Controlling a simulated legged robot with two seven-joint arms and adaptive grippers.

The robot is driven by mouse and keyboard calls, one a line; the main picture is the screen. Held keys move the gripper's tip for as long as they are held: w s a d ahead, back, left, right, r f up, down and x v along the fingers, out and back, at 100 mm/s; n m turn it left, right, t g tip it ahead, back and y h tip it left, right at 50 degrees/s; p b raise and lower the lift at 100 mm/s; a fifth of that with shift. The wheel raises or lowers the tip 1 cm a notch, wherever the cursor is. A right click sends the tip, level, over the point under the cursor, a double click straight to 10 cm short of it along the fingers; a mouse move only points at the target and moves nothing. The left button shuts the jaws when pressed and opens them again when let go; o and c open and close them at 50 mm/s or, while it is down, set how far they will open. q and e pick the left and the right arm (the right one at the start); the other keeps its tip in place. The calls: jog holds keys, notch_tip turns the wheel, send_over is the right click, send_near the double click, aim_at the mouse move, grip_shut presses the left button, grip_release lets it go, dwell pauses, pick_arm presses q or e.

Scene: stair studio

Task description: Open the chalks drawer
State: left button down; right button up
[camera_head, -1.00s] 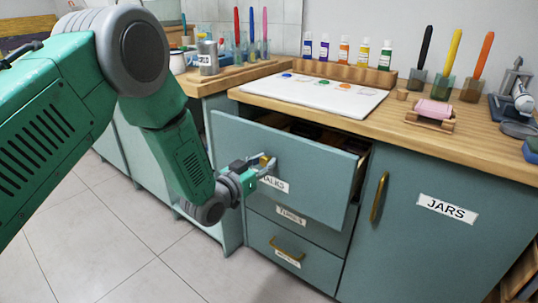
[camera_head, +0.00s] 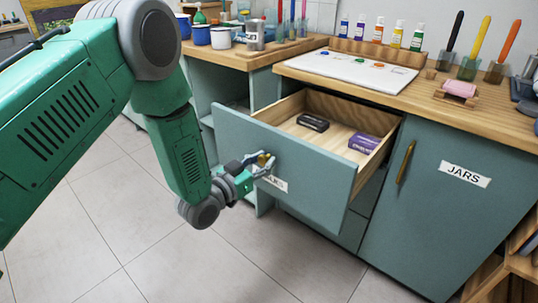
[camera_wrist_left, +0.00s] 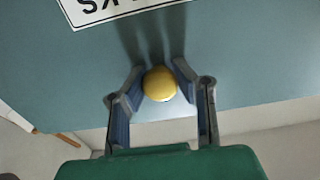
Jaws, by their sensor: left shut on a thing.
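The chalks drawer (camera_head: 315,158) is the top drawer of the blue-grey cabinet and stands well open, showing its wooden inside. A black box (camera_head: 313,122) and a purple box (camera_head: 363,143) lie in it. My left gripper (camera_head: 264,164) is at the drawer front, shut on the drawer's brass knob. In the left wrist view the round brass knob (camera_wrist_left: 159,84) sits between the two fingers (camera_wrist_left: 160,98), below a white label (camera_wrist_left: 110,8) that is partly cut off. My right gripper is not in view.
The worktop above holds a white palette board (camera_head: 345,70), paint bottles and tool cups. A cupboard door labelled JARS (camera_head: 465,174) with a brass handle (camera_head: 405,162) is to the right. The tiled floor (camera_head: 250,255) before the drawer is clear.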

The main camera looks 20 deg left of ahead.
pick_arm(q)
jog(key=shift+s+a, duration=0.15)
jog(key=shift+s, duration=0.15)
jog(key=c, duration=1.2)
grip_release()
jog(key=v, duration=1.2)
jog(key=shift+f, duration=0.1)
